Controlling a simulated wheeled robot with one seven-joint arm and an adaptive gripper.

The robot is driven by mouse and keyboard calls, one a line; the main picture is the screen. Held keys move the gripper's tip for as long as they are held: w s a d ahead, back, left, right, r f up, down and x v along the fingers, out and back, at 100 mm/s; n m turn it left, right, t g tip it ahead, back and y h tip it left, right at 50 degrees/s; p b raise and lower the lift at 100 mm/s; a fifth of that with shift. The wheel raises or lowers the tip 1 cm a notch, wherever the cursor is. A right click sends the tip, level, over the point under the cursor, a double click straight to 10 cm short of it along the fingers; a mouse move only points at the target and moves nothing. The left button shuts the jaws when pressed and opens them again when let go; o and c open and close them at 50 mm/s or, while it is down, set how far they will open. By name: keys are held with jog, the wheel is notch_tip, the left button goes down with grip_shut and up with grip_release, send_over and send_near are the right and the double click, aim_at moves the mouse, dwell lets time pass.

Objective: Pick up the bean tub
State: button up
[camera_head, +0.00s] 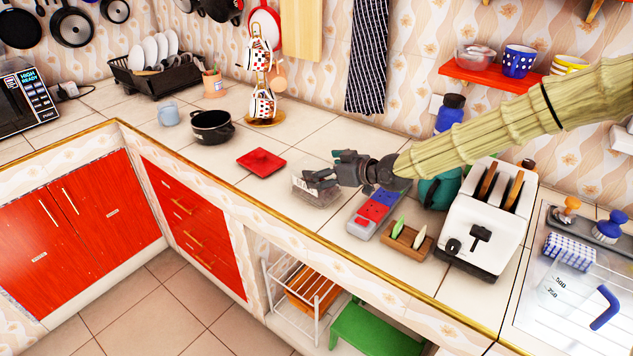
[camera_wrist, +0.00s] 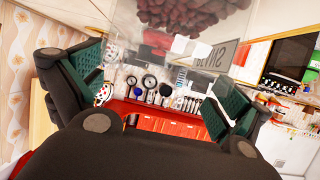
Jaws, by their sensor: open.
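The bean tub (camera_head: 312,196) is a clear container with a pale label, standing on the tiled counter in the head view. In the wrist view the tub (camera_wrist: 200,50) fills the top middle, with dark red beans inside and a label that reads upside down. My gripper (camera_head: 321,178) is at the tub's right and upper side and covers part of it. In the wrist view my gripper (camera_wrist: 155,85) has its two green-padded fingers spread wide apart with nothing clamped between them. I cannot tell whether a finger touches the tub.
A red square dish (camera_head: 261,162) lies left of the tub. A grey tray with red and blue parts (camera_head: 372,213) is close on the right, then a wooden rack (camera_head: 407,241) and a white toaster (camera_head: 484,224). A black pot (camera_head: 211,127) stands further left. The counter's front edge is near.

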jog(key=shift+w+a, duration=0.1)
jog(key=c, duration=1.2)
jog(key=shift+c, duration=0.7)
